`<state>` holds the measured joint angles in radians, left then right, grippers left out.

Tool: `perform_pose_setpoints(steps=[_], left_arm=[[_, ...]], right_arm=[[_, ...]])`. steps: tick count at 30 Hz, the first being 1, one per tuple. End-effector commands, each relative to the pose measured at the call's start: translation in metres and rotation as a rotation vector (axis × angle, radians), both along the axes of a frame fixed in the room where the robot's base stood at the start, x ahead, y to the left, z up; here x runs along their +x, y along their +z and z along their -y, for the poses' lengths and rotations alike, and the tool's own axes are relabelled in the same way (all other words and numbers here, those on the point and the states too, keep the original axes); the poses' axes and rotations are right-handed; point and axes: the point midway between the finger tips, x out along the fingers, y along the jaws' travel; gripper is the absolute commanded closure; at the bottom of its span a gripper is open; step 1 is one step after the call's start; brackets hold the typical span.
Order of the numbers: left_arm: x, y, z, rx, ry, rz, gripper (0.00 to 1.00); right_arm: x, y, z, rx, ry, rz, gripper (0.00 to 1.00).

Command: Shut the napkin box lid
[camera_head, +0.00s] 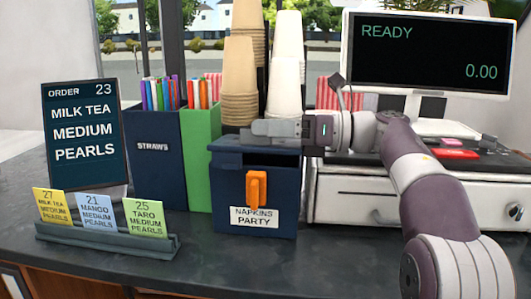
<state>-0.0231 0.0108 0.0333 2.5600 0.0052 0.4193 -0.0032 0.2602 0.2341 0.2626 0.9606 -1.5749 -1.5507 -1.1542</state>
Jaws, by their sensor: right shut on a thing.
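The dark blue napkin box (228,190) stands on the counter in the middle of the view, with a white "NAPKINS PARTY" label and an orange handle (257,188) on its front. Its lid (226,145) is at the top, with a dark gap showing below it. My right gripper (246,132) comes in from the right and lies across the top of the box, pointing left. It is shut at the lid, and its fingers partly hide the lid's back edge. How far the lid is tilted is hard to tell. My left gripper is not in view.
A blue straw box (153,165) and a green box (201,150) stand close on the left. Stacked cups (240,80) rise behind. The register screen (430,55) and drawer (352,204) are right. A card holder (105,243) stands front left; the front counter is clear.

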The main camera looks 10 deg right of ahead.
Motion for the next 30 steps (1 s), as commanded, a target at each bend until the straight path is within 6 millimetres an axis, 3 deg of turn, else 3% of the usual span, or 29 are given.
perform_pose_setpoints(steps=[1, 9, 28, 29, 30], left_arm=[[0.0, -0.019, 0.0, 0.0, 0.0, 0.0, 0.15], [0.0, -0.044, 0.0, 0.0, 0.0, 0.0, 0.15], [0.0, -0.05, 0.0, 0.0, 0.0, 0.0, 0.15], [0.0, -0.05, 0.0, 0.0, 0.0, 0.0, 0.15], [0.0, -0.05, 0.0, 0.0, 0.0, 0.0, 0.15]], right_arm=[[0.001, -0.018, 0.003, -0.006, -0.006, 0.011, 1.0], [-0.004, -0.022, 0.002, -0.038, -0.005, 0.125, 1.0], [-0.006, -0.019, 0.001, -0.05, -0.006, 0.173, 1.0], [-0.006, -0.018, 0.001, -0.05, -0.006, 0.173, 0.75], [-0.007, -0.018, 0.001, -0.05, -0.006, 0.174, 0.64]])
